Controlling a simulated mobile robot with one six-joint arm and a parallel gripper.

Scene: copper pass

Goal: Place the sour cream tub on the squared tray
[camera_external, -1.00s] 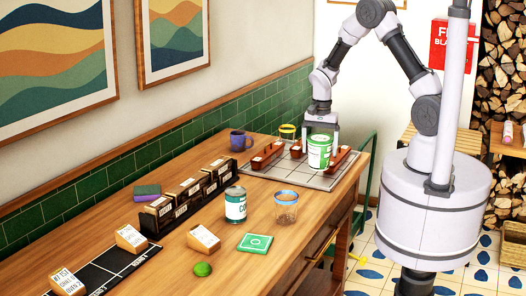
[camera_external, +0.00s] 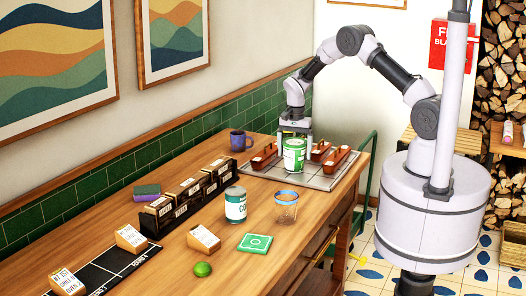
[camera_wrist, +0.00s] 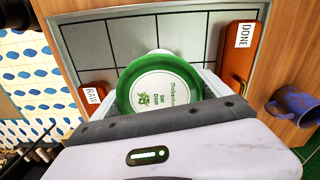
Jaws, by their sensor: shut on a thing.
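The sour cream tub (camera_external: 294,155) is white and green and upright. My gripper (camera_external: 294,137) is shut on it from above. In the wrist view, the tub's green-rimmed lid (camera_wrist: 160,97) sits between my fingers. The squared tray (camera_external: 318,181) is a flat grey sheet with dark grid lines at the far end of the counter; its squares also show in the wrist view (camera_wrist: 110,40). The tub is over the tray, among the red-brown holders. I cannot tell whether its base touches the tray.
Red-brown holders stand on the tray: one on the left (camera_external: 264,157) and two on the right (camera_external: 338,161). In the wrist view they read RAW (camera_wrist: 94,95) and DONE (camera_wrist: 237,55). A purple mug (camera_external: 240,140) stands beside the tray. A can (camera_external: 235,204) and a glass (camera_external: 286,206) stand nearer.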

